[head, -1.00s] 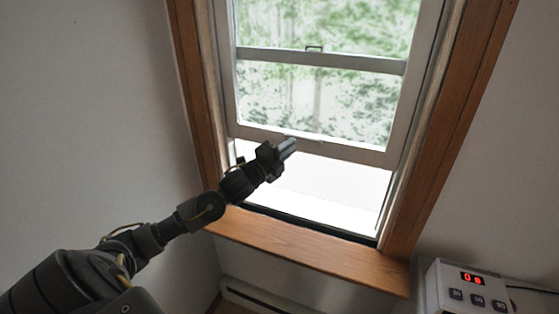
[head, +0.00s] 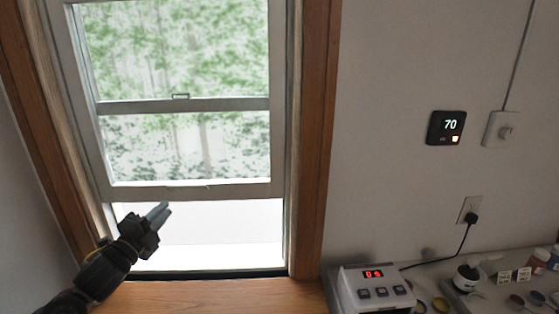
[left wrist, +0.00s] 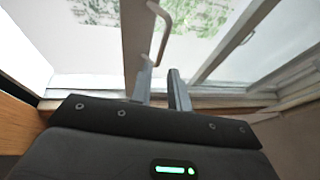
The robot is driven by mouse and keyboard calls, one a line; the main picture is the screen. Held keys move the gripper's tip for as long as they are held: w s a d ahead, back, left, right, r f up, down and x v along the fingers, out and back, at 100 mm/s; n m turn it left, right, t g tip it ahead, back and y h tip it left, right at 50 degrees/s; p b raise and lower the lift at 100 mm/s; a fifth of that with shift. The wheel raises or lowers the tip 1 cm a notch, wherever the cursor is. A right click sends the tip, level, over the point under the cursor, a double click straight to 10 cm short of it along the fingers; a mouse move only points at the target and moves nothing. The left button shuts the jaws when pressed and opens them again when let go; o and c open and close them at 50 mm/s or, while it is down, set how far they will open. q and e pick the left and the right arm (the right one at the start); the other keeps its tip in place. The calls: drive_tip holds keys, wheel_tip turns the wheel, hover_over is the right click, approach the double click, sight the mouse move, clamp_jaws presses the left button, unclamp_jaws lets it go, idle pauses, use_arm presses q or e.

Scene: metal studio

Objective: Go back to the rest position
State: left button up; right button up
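My left gripper (head: 162,211) is in the head view, reaching up from the lower left in front of the window's lower sash rail. In the left wrist view its two fingers (left wrist: 162,82) stand a little apart with nothing seen between them, so it is open. The window's lower sash (head: 230,191) is raised, with a bright gap beneath it above the sill. In the left wrist view a pale curved handle (left wrist: 163,30) on the sash shows just beyond the fingers; whether they touch it I cannot tell. My right gripper is not in view.
A wooden sill (head: 230,294) runs under the window. To the right stand a white box with a red display (head: 372,290) and a counter with small jars (head: 467,277). A thermostat (head: 445,128) and a plugged-in outlet (head: 468,210) are on the wall.

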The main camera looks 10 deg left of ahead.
use_arm(q)
drive_tip(key=s+d+f+n+g+y, duration=0.1)
drive_tip(key=s+d+f+n+g, duration=0.2)
drive_tip(key=f, duration=0.4)
drive_tip(key=s+d+f+n+g+y, duration=0.1)
drive_tip(key=s+d+f+n+g, duration=0.1)
drive_tip(key=s+f+n, duration=0.4)
drive_tip(key=s+d+f+n+g+y, duration=0.1)
drive_tip(key=s+d+f+g, duration=0.15)
drive_tip(key=f, duration=0.65)
drive_tip(key=s+d+f+n+g, duration=0.3)
drive_tip(key=s, duration=0.4)
drive_tip(key=s+d+f+n+g, duration=0.3)
drive_tip(key=s, duration=0.5)
drive_tip(key=s+d+f+n+g, duration=0.2)
drive_tip(key=s+d+f+g, duration=0.1)
drive_tip(key=s, duration=0.4)
wheel_tip(320, 180, down, 25)
drive_tip(key=s+a+f+g, duration=0.2)
drive_tip(key=s+f, duration=1.5)
drive_tip(key=shift+s+a+f, duration=0.4)
